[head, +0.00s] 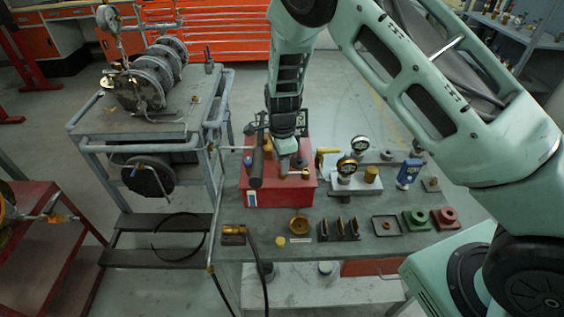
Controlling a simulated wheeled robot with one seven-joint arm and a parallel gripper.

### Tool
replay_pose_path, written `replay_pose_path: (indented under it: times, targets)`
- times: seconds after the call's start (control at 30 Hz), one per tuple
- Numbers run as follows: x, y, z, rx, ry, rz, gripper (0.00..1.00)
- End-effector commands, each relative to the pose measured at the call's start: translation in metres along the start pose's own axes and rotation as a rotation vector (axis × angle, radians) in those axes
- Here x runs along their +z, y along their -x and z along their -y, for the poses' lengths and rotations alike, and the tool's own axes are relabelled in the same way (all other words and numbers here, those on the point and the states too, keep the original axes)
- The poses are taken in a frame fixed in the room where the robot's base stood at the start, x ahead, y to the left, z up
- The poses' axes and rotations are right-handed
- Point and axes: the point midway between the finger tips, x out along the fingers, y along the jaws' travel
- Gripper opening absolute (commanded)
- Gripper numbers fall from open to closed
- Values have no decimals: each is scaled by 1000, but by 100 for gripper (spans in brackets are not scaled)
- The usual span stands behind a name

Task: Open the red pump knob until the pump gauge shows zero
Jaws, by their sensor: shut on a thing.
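The red pump (278,195) is a box near the left end of the grey workbench. It has a black cylindrical handle (257,166) at its front left and a brass fitting (304,173) at its right. My gripper (284,165) points down over the top of the pump, with its jaws shut at the pump's knob. The knob is almost fully hidden by the fingers, so its turn cannot be read. Two round dial gauges, an upper one (360,143) and a lower one (346,166), stand right of the pump. Their needles are too small to read, and I cannot tell which is the pump gauge.
A hose (257,262) hangs at the front left. A grey cart (150,128) stands left.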

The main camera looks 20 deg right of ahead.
Motion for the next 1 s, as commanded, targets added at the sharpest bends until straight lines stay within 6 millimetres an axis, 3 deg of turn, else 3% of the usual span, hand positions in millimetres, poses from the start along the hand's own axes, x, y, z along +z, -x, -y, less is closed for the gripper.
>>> replay_pose_path:
  times: [0.63,0.67,0.7,1.0]
  targets:
    - [0,2,1,-3,49,1,11]
    - [0,2,1,-3,49,1,42]
    - [0,2,1,-3,48,1,53]
    - [0,1,0,-2,48,1,55]
